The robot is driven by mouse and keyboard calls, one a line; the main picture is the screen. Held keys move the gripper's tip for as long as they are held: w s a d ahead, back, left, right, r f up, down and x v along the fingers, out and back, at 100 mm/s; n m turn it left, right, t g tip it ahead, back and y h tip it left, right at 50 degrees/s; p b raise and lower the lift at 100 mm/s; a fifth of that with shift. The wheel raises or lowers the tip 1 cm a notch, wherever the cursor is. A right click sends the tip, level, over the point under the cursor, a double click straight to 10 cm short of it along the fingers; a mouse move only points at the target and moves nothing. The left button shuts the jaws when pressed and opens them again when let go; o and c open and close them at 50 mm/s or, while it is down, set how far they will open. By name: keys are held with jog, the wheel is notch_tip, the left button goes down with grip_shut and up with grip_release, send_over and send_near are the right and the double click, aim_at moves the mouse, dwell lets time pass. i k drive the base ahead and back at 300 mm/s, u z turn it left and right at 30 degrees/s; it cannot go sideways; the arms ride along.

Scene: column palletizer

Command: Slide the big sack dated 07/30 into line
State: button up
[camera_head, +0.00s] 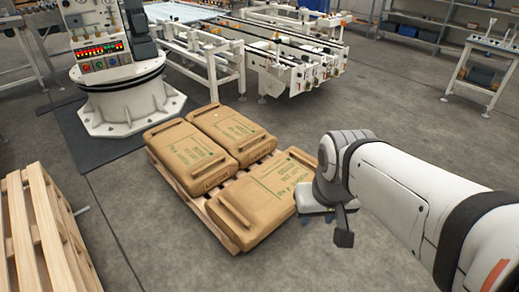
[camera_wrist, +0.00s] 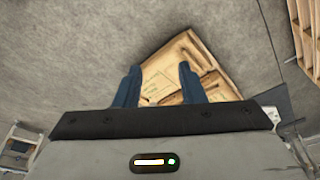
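Three large brown sacks with printed text lie on a wooden pallet (camera_head: 218,229): a left sack (camera_head: 181,150), a back sack (camera_head: 232,130) and a front sack (camera_head: 255,212). The dates are too small to read, so I cannot tell which is 07/30. The front sack lies askew, its right end reaching toward my arm. My gripper (camera_head: 325,217) is beside that end in the head view, partly hidden by my arm. In the wrist view my gripper (camera_wrist: 159,68) has its two blue fingers apart, with a sack (camera_wrist: 164,72) visible beyond and between them. I see no contact.
A white round machine base (camera_head: 125,100) stands behind the pallet at left. A conveyor frame (camera_head: 285,65) is at the back. An empty-looking wooden pallet stack (camera_head: 38,225) is at front left. Grey floor is open to the right and front.

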aim_at(278, 176)
jog(key=z, duration=0.4)
jog(key=k, duration=1.25)
jog(key=z, duration=0.85)
jog(key=i, duration=2.2)
jog(key=u, duration=1.05)
jog(key=i, duration=1.05)
jog(key=u, duration=0.75)
jog(key=k, duration=0.7)
jog(key=u, duration=0.35)
jog(key=i, duration=0.2)
jog(key=z, duration=0.15)
